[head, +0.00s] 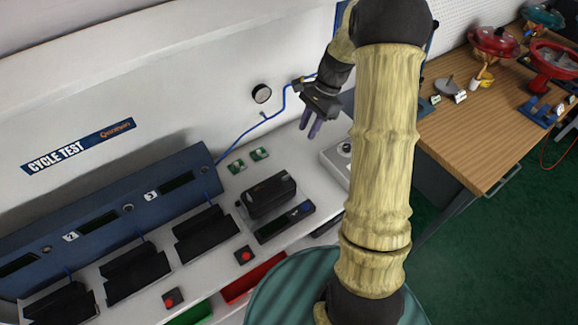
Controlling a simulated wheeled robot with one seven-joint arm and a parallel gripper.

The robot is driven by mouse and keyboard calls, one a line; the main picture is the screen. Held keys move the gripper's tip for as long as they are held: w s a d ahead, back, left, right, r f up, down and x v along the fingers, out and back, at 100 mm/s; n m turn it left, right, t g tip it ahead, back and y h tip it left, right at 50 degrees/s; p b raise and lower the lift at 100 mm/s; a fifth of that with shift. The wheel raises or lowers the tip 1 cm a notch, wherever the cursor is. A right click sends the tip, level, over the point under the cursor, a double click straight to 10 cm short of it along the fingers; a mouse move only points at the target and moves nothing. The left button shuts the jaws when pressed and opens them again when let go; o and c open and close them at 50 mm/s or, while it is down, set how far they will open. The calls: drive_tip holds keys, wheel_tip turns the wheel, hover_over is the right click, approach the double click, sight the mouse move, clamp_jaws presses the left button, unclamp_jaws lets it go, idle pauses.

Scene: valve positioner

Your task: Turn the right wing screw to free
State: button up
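I cannot make out a wing screw in the head view; any such part is too small or hidden. A black box-shaped device (268,196), which may be the valve positioner, sits on the white bench at the centre. A dark flat unit with a small display (286,222) lies just in front of it. My gripper (312,129) hangs above the back of the bench, up and to the right of the black device and apart from it. Its two purplish fingers point down with a narrow gap between them, and nothing shows in them.
A blue panel (110,220) with displays and several black cradles stands at the left. Small green boards (248,160) and a grey box with a knob (340,158) lie near the device. A wooden table (470,135) with red valve parts is at the right. My arm covers the middle right.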

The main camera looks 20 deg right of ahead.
sight(287, 175)
idle(0.3)
drive_tip(key=p+x, duration=0.4)
drive_tip(key=x, duration=1.3)
drive_tip(key=shift+f, duration=0.2)
clamp_jaws()
